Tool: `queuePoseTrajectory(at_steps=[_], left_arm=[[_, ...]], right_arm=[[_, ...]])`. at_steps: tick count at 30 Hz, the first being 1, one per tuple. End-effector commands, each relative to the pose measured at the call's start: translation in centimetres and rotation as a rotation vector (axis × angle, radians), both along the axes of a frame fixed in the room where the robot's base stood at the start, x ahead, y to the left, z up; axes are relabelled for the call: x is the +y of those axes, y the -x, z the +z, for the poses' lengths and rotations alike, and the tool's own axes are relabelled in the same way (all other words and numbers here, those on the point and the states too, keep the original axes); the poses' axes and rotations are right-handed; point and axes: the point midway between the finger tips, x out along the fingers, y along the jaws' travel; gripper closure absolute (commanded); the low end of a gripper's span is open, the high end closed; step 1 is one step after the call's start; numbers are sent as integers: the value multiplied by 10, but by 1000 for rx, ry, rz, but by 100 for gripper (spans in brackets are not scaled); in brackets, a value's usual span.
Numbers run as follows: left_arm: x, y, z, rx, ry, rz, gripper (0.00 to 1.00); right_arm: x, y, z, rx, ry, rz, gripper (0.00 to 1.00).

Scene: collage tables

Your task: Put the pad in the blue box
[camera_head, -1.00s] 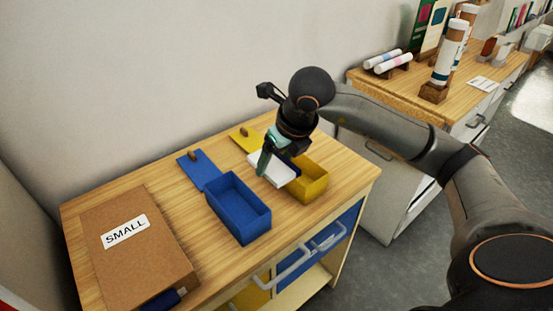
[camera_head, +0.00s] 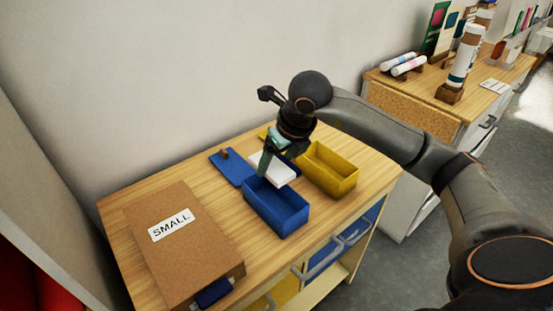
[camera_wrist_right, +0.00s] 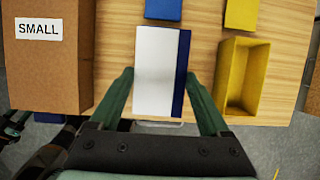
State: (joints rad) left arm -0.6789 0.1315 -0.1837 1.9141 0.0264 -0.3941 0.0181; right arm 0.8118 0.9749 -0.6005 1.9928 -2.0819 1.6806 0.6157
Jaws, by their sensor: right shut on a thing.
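The pad (camera_head: 272,169) is a thin white slab with a dark blue edge. My right gripper (camera_head: 277,160) is shut on it and holds it above the table. In the head view the pad overlaps the back rim of the open blue box (camera_head: 278,212), which looks empty. In the right wrist view the pad (camera_wrist_right: 156,70) lies between the two green fingers of the right gripper (camera_wrist_right: 161,80) and hides the blue box. Greenish and dark parts at the lower left of that view may be my left gripper (camera_wrist_right: 15,124); its jaws are unclear.
An open yellow box (camera_head: 328,170) stands right of the blue box. A blue lid (camera_head: 229,167) and a partly hidden yellow lid (camera_head: 263,134) lie behind. A brown box labelled SMALL (camera_head: 178,250) fills the table's left. A second table (camera_head: 420,98) stands back right.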

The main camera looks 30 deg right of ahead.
Motion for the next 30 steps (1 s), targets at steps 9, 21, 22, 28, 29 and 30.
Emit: queuePoseTrajectory(at_steps=[9,21,22,28,29,30], left_arm=[[0,0,-16,0,1,-1,50],[0,0,-46,0,1,-1,50],[0,0,-47,0,1,-1,50],[0,0,-51,0,1,-1,50],[0,0,-51,0,1,-1,50],[0,0,-51,0,1,-1,50]], right_arm=[[0,0,-22,0,-1,0,77],[0,0,-61,-1,0,0,77],[0,0,-63,-1,0,0,77],[0,0,-67,-1,0,0,77],[0,0,-67,-1,0,0,77],[0,0,-67,-1,0,0,77]])
